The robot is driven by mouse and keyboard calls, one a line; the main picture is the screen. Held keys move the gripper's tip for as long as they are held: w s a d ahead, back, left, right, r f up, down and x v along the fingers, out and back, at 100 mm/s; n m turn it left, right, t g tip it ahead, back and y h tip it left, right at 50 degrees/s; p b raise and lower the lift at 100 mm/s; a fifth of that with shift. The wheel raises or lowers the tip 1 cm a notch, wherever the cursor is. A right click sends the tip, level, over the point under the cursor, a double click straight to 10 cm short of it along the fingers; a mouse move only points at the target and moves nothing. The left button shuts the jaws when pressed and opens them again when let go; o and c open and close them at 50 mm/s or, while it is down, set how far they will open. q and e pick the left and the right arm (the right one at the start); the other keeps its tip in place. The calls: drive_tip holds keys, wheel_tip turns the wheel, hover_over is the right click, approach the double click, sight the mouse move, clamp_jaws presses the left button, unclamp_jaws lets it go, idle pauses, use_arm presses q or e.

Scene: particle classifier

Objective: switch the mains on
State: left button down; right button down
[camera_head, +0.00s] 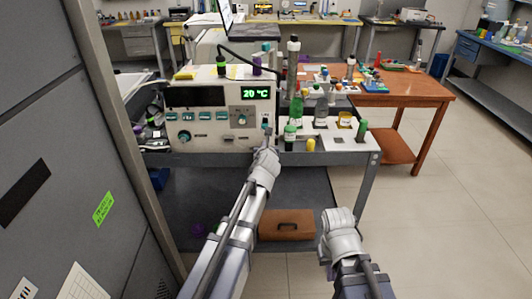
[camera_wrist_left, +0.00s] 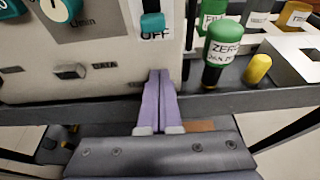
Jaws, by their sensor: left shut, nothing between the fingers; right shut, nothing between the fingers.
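The particle classifier (camera_head: 205,128) is a pale cabinet with a green "20 °C" display. At its lower right front is a teal switch lever (camera_wrist_left: 152,23), above a label reading "OFF" in the left wrist view. The switch also shows small in the head view (camera_head: 265,123). My left gripper (camera_wrist_left: 160,76) is shut and empty, its two fingers pressed together just below the label, apart from the lever in the picture. In the head view the left gripper (camera_head: 267,134) reaches the panel's lower right. My right gripper (camera_head: 338,213) is shut and empty, low in front of the bench.
A brown case (camera_head: 287,225) lies below. The floor at right is clear.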

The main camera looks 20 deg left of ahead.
sight(265, 126)
use_arm(q)
drive_tip(key=x, duration=0.2)
drive_tip(key=shift+w+f, duration=0.2)
drive_tip(key=shift+w, duration=0.1)
drive_tip(key=shift+s+r+p, duration=0.25)
drive_tip(key=shift+r+p, duration=0.75)
drive_tip(key=shift+r, duration=0.1)
drive_tip(key=shift+s+r+p, duration=0.2)
drive_tip(key=shift+r+p, duration=0.8)
drive_tip(key=shift+r, duration=0.15)
drive_tip(key=shift+r, duration=0.15)
